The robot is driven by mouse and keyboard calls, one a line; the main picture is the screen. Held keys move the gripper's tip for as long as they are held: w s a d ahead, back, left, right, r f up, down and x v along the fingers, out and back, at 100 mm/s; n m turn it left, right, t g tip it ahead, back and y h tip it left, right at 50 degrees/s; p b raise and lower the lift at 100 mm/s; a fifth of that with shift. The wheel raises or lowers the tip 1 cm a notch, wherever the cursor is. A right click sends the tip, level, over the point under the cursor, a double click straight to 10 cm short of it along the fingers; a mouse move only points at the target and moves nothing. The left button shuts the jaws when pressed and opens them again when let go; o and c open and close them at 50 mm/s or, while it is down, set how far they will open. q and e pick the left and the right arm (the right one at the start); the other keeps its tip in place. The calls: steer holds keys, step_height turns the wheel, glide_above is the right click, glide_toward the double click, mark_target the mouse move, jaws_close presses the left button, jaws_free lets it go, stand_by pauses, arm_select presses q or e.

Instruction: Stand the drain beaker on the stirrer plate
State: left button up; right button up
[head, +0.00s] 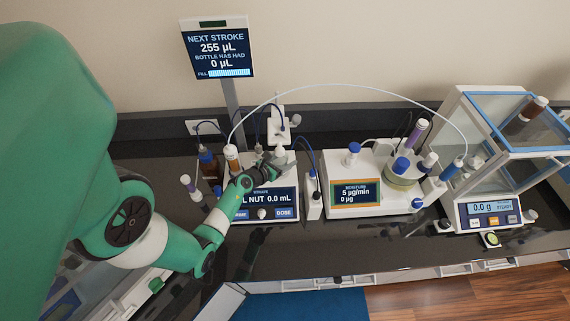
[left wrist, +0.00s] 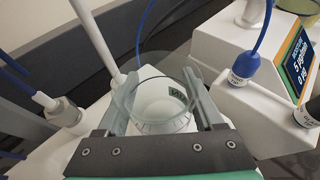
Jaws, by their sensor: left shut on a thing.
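The clear glass drain beaker (left wrist: 160,118) stands between the two fingers of my left gripper (left wrist: 168,98) in the left wrist view. The fingers are shut on its sides. White shows through its bottom, and a small dark mark is on its wall. In the head view my left gripper (head: 281,162) is over the white titrator (head: 234,216), behind its display; the beaker is hard to make out there. The stirrer plate is hidden or not distinguishable under the beaker. I cannot tell whether the beaker touches the surface below. My right gripper is not in view.
A white rod (left wrist: 97,45) and a blue tube (left wrist: 143,30) rise close to the beaker. The moisture unit (head: 355,195) stands to the right, with the balance (head: 487,212) beyond. Brown bottles stand left of the gripper. The black bench front (head: 300,250) is clear.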

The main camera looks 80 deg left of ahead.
arm_select(q)
steer(key=shift+a, duration=0.25)
steer(key=shift+f+b, duration=0.45)
steer(key=shift+f, duration=0.15)
steer(key=o, duration=1.4)
steer(key=shift+s+d+r, duration=0.15)
steer(key=shift+s+d, duration=0.1)
steer(key=p+v, duration=0.1)
steer(key=v, duration=0.9)
steer(key=shift+p, duration=0.3)
steer(key=shift+s+d+r, duration=0.2)
steer(key=shift+s+d, duration=0.05)
steer(key=shift+d, duration=0.05)
